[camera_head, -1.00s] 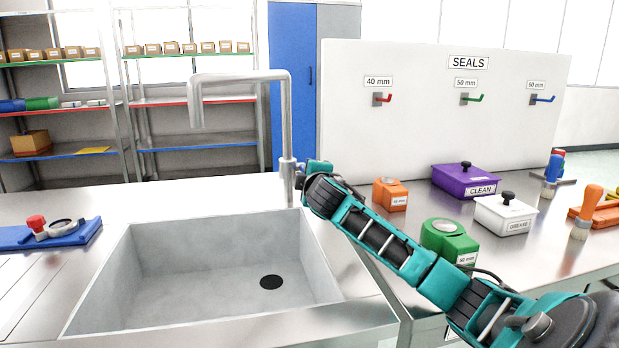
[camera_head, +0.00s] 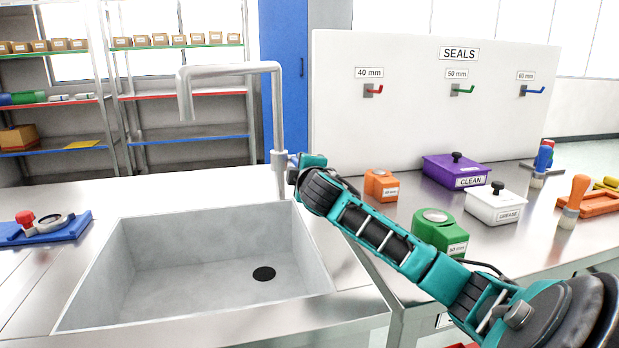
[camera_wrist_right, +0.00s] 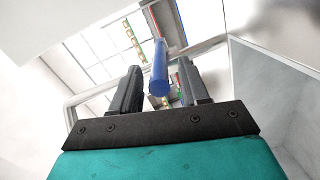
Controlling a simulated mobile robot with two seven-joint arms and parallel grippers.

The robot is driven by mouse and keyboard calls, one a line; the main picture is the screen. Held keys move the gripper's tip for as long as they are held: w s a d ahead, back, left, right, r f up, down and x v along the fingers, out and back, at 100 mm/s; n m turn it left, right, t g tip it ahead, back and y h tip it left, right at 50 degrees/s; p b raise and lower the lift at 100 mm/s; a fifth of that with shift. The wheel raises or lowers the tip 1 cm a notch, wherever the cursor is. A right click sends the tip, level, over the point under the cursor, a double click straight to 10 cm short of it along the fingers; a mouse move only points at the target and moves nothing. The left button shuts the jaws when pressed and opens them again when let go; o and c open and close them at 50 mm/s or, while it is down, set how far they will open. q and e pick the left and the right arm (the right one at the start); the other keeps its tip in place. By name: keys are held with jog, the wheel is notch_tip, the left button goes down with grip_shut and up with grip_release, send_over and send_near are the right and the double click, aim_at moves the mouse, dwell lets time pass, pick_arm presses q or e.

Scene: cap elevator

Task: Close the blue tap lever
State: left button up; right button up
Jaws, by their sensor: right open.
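The blue tap lever (camera_wrist_right: 158,76) is a blue rod between the two dark fingers of my right gripper (camera_wrist_right: 160,92) in the right wrist view. A gap shows on each side of it, so the fingers are open around it without gripping. In the head view a small blue part of the lever (camera_head: 292,158) shows beside the grey metal tap (camera_head: 278,110). My right arm reaches the tap from the right, its teal gripper body (camera_head: 314,161) close to the tap's base. The fingers are hidden there. My left gripper is not in view.
A grey sink basin (camera_head: 190,235) lies below and left of my right arm. A green box (camera_head: 440,232), an orange box (camera_head: 381,186) and a white box (camera_head: 495,205) stand right of the arm. A white seals board (camera_head: 430,130) stands behind. The counter behind the sink is clear.

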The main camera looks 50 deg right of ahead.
jog(key=v, duration=1)
jog(key=shift+s+a+p, duration=0.15)
jog(key=shift+a+p, duration=0.05)
jog(key=shift+p, duration=0.15)
